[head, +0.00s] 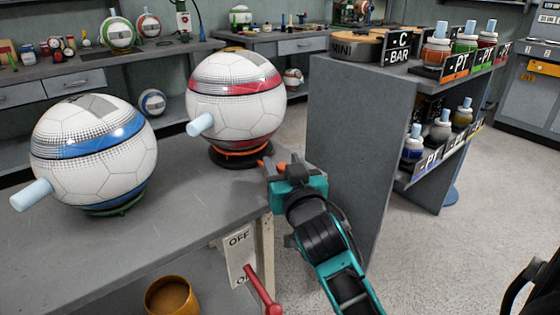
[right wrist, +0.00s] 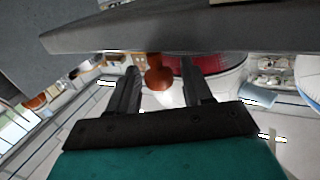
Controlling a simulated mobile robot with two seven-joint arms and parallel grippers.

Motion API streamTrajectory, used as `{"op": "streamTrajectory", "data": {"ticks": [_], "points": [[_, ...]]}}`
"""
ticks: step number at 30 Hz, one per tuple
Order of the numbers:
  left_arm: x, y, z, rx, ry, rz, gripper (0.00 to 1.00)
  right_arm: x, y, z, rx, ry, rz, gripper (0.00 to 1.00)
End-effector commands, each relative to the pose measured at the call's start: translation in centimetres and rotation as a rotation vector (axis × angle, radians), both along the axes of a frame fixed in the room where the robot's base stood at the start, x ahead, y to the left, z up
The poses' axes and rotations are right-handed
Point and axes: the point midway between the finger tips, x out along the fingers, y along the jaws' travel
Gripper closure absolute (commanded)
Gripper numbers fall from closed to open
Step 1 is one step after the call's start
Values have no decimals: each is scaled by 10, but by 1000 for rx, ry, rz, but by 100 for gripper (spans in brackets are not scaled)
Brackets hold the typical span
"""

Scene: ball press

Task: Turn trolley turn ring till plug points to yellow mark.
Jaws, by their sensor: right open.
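A white ball with a red band (head: 235,100) sits on a black and orange ring (head: 238,152) near the table's right end. Its pale blue plug (head: 201,125) points left and toward me. My right gripper (head: 268,166) is at the table's right edge, just right of this ring. In the right wrist view, its two dark fingers (right wrist: 160,90) are open, with an orange knob (right wrist: 158,75) between them. I cannot tell whether they touch it. I cannot make out a yellow mark on the ring. My left gripper is out of view.
A second ball with a blue band (head: 92,150) and a plug (head: 31,195) sits on a green ring (head: 115,208) at left. An OFF switch plate (head: 239,258) with a red lever (head: 262,288) is below the table edge. A grey shelf (head: 340,160) stands close at right.

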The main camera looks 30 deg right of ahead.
Motion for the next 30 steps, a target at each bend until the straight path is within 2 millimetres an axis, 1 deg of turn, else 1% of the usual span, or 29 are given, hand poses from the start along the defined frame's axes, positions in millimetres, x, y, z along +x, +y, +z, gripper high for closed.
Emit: {"op": "streamTrajectory", "data": {"ticks": [10,11,26,30], "points": [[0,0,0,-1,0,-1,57,-1,0,0,0,0,0,50],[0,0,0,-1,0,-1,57,-1,0,0,0,0,0,52],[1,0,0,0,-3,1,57,-1,1,2,-1,-5,1,100],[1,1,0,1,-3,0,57,-1,1,3,-1,-7,1,100]]}}
